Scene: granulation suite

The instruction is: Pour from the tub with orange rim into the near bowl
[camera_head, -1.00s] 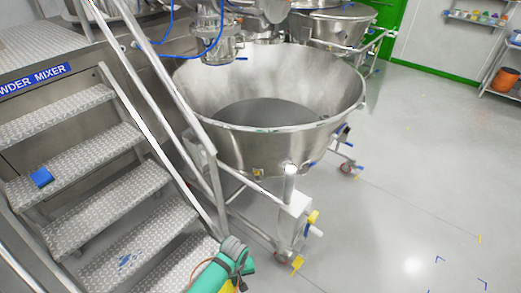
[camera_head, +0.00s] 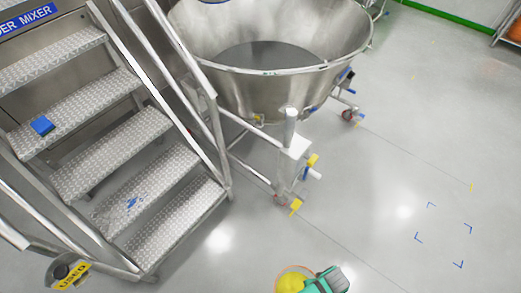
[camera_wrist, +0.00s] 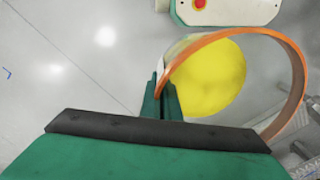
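The tub with orange rim (camera_wrist: 296,62) holds bright yellow contents (camera_wrist: 215,80) in the wrist view. In the head view the tub (camera_head: 279,274) shows only partly at the bottom edge. My gripper (camera_wrist: 163,93) has its green fingers closed on the tub's rim at one side; the gripper (camera_head: 313,282) also shows at the bottom of the head view. The near bowl (camera_head: 245,100) is a large, wide steel bowl at the top middle, with a grey surface inside. The tub is well below and in front of it in the picture.
Metal steps (camera_head: 110,155) with a handrail (camera_head: 170,75) stand left of the bowl. A yellow "USED" sign (camera_head: 70,275) is at lower left. The floor at right is clear, with blue corner marks.

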